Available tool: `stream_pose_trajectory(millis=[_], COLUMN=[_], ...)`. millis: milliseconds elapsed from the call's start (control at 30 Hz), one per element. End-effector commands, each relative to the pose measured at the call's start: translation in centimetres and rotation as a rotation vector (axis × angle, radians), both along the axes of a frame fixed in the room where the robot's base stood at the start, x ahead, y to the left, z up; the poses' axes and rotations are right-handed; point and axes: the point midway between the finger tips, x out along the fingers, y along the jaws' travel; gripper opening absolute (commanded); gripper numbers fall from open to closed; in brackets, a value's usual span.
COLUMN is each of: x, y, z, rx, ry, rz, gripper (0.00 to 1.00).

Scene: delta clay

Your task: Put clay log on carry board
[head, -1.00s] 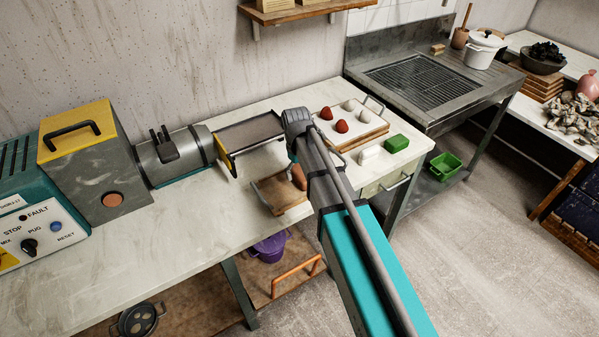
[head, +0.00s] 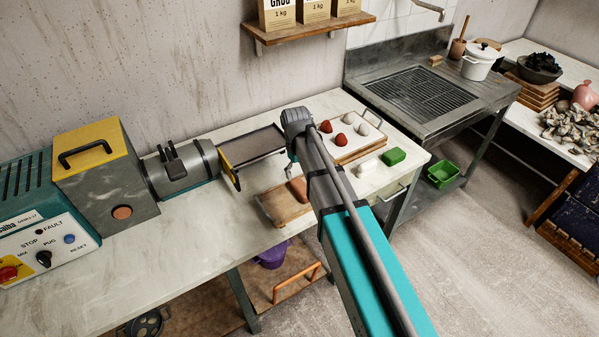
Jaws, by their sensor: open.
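The clay log (head: 298,188) is a short reddish-brown piece at the right part of the wooden carry board (head: 272,207). It appears to rest on the board, and my arm hides part of it. The board lies on the pale worktable, below the dark tray of the machine, and its right end is behind my arm. My gripper (head: 292,172) is open, just above the far end of the log. It is mostly hidden by my wrist, and no contact with the log can be made out.
A pug mill (head: 105,170) with a dark outfeed tray (head: 255,145) stands on the worktable. The table's front left is clear.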

Motion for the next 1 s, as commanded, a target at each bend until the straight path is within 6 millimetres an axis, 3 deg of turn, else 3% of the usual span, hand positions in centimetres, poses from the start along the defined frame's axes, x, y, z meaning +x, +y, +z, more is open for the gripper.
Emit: stream_pose_trajectory(millis=[500,1000], x=[0.4,0.5], y=[0.3,0.4], z=[4.8,6.0], rx=[0.0,0.0], ry=[0.0,0.0], rz=[0.0,0.0], gripper=[0.94,0.94])
